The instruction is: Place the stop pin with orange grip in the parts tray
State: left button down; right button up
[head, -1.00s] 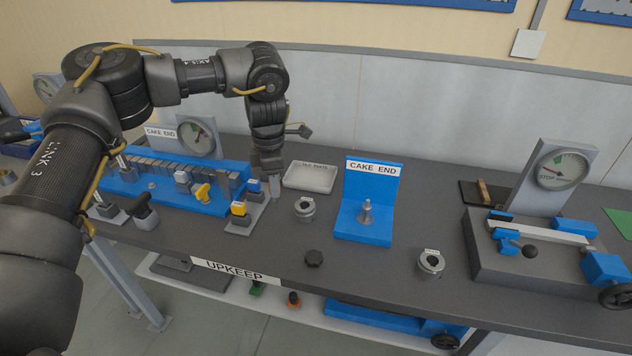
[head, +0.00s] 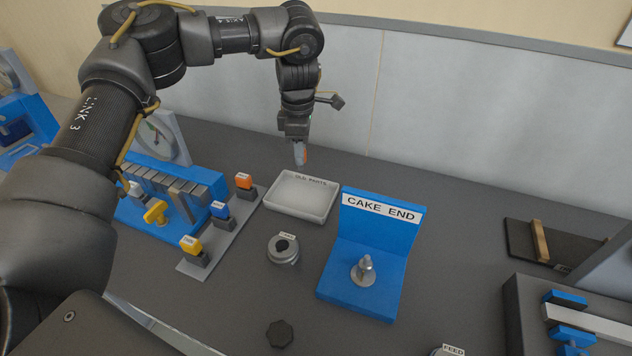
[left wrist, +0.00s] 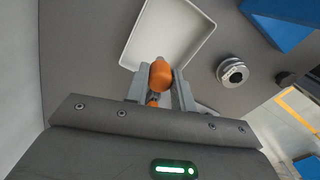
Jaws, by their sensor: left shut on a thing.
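The stop pin with orange grip (head: 301,154) is between the fingers of my left gripper (head: 299,145). In the left wrist view its orange grip (left wrist: 160,74) shows between the two grey fingers (left wrist: 160,88), which are shut on it. The rest of the pin is mostly hidden. The pale parts tray (head: 288,207), labelled "OLD PARTS", lies flat on the bench. In the head view, the pin is above the back edge of the tray. In the left wrist view the empty tray floor (left wrist: 168,32) shows just beyond the fingers. My right gripper is not in view.
A rack (head: 227,234) with orange, blue and yellow tagged blocks stands left of the tray. A grey ring (head: 283,249) and a black knob (head: 280,333) lie in front. The blue "CAKE END" stand (head: 372,244) is close on the right.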

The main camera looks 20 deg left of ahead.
aim_at(301, 169)
pick_arm(q)
jog(key=shift+w+r, duration=0.1)
jog(key=shift+r, duration=0.05)
jog(key=f, duration=0.4)
jog(key=f+p, duration=0.1)
jog(key=shift+s+d+f, duration=0.1)
jog(key=shift+s+f, duration=0.2)
jog(key=shift+f, duration=0.1)
jog(key=shift+s+f, duration=0.1)
jog(key=shift+s, duration=0.25)
notch_tip(301, 169, down, 4)
jog(key=shift+w+r+p, duration=0.15)
jog(key=shift+r+p, duration=0.1)
jog(key=shift+p, duration=0.15)
jog(key=shift+f, duration=0.15)
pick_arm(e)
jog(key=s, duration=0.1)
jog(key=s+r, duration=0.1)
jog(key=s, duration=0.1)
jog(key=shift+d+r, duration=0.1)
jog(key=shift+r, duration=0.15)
